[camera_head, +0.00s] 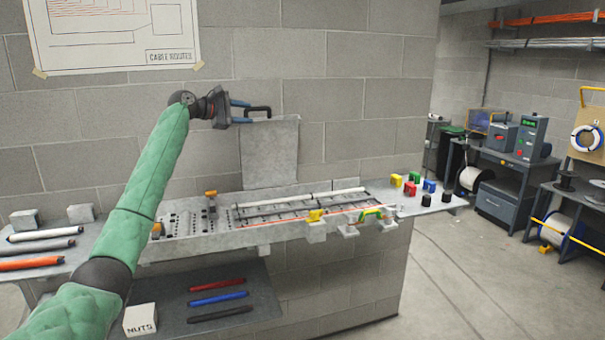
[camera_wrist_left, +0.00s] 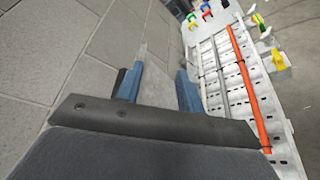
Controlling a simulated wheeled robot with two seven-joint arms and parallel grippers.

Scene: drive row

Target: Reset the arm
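My left arm reaches up from the lower left of the head view. My left gripper (camera_head: 243,112) is at the top of an upright grey panel (camera_head: 270,155), close to a black handle (camera_head: 260,109) there. Its two blue fingers stand apart; in the left wrist view the gripper (camera_wrist_left: 160,82) has a clear gap with the grey panel behind it. A dark piece shows beside the left finger; I cannot tell whether the fingers touch the handle. My right gripper is not in view.
Below the panel is a grey tray (camera_head: 190,244) with cables, an orange line and yellow and green clips. Coloured blocks (camera_head: 414,178) sit at the bench's right end. Cable pieces (camera_head: 40,246) lie at left.

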